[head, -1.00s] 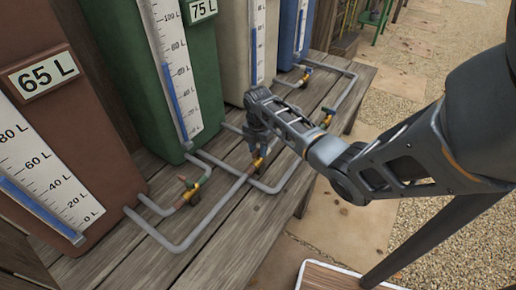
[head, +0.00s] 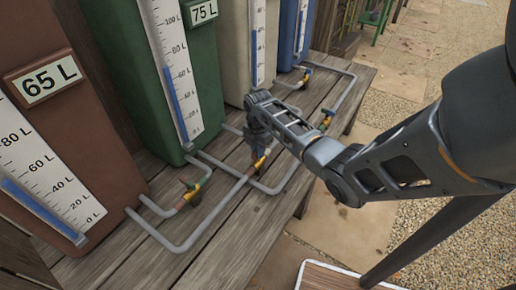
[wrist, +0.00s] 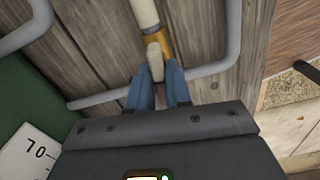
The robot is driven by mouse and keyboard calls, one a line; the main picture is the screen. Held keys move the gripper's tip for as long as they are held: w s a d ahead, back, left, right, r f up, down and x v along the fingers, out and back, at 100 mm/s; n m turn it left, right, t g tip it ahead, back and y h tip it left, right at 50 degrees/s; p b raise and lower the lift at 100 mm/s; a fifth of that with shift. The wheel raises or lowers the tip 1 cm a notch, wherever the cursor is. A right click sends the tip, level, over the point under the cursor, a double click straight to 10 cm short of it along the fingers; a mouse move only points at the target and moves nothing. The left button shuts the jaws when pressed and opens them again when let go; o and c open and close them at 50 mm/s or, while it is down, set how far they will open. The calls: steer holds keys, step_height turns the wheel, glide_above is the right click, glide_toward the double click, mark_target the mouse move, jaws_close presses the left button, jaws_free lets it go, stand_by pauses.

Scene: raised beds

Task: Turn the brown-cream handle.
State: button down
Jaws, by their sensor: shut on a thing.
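The brown-cream handle (wrist: 154,58) shows in the wrist view as a short cream piece in front of a yellow-orange valve collar (wrist: 153,42). My gripper (wrist: 158,76) is shut on the handle, with one blue finger on each side of it. A cream pipe section (wrist: 144,12) runs from the collar toward the top of the wrist view. In the head view my gripper (head: 258,146) comes down on the yellow valve (head: 260,162) on the grey pipe between the brown tank (head: 85,130) and the cream tank (head: 233,50). The gripper hides most of the handle there.
A green tank (head: 150,110) and a blue tank (head: 290,30) stand in the same row on the wooden bench (head: 235,245). Other valves sit near: one at front left (head: 190,192), one at right (head: 326,121), one at back (head: 306,76). Grey pipes cross the bench.

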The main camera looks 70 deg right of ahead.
steer(key=m+p, duration=0.2)
steer(key=m, duration=0.2)
steer(key=shift+r+p, duration=0.15)
steer(key=shift+p, duration=0.15)
steer(key=m+p, duration=0.1)
steer(key=m, duration=0.3)
steer(key=m+p, duration=0.1)
steer(key=m, duration=0.2)
steer(key=shift+m, duration=0.4)
steer(key=m+p, duration=0.1)
steer(key=m, duration=0.3)
steer(key=shift+m, duration=0.3)
steer(key=c, duration=1.1)
jaws_free()
